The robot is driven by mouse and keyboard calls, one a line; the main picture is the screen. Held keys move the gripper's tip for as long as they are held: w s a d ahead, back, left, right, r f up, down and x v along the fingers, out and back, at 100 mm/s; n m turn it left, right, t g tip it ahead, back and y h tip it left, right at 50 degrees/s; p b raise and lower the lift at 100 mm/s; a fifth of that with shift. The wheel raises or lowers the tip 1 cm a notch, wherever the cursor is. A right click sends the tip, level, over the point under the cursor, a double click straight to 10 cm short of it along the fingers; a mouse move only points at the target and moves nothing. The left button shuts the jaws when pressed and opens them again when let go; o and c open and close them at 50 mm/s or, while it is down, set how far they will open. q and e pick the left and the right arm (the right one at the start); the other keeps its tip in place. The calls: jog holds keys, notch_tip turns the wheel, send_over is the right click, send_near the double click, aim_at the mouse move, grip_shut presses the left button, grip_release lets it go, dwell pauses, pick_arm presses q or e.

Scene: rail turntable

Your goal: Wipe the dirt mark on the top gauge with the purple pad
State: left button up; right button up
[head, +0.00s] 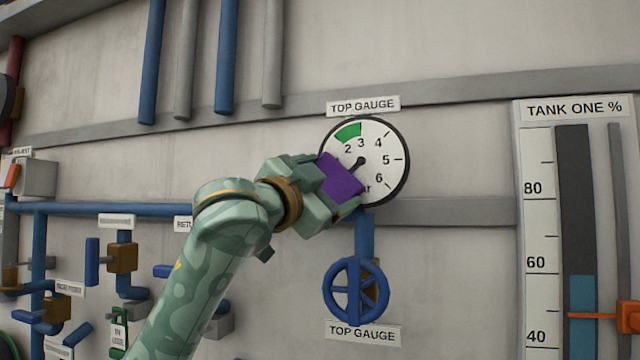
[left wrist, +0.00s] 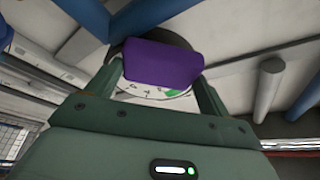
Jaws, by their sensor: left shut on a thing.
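The top gauge (head: 392,147) is a round white dial with a dark rim, on the wall right of the middle in the head view. My left gripper (head: 336,182) is shut on the purple pad (head: 341,177), which is in front of the lower left of the dial. In the left wrist view the pad (left wrist: 163,63) sits between the fingers and covers much of the gauge (left wrist: 150,91). I cannot tell whether the pad touches the dial. No dirt mark shows on the visible part; the covered part is hidden. My right gripper is not in view.
A blue handwheel (head: 356,291) on a blue pipe is below the gauge. A tank level panel (head: 537,220) with an orange pointer (head: 627,316) stands at the right. Blue pipes and valves (head: 122,257) fill the lower left. The wall between gauge and panel is clear.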

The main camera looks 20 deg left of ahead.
aim_at(351, 181)
pick_arm(q)
jog(key=d, duration=0.3)
jog(key=shift+s, duration=0.15)
jog(key=shift+d, duration=0.1)
jog(key=a, duration=0.4)
jog(key=shift+w+a, duration=0.15)
jog(key=shift+w, duration=0.1)
jog(key=shift+s, duration=0.1)
jog(key=shift+s, duration=0.55)
jog(key=shift+s+b, duration=0.4)
jog(key=shift+s, duration=1.85)
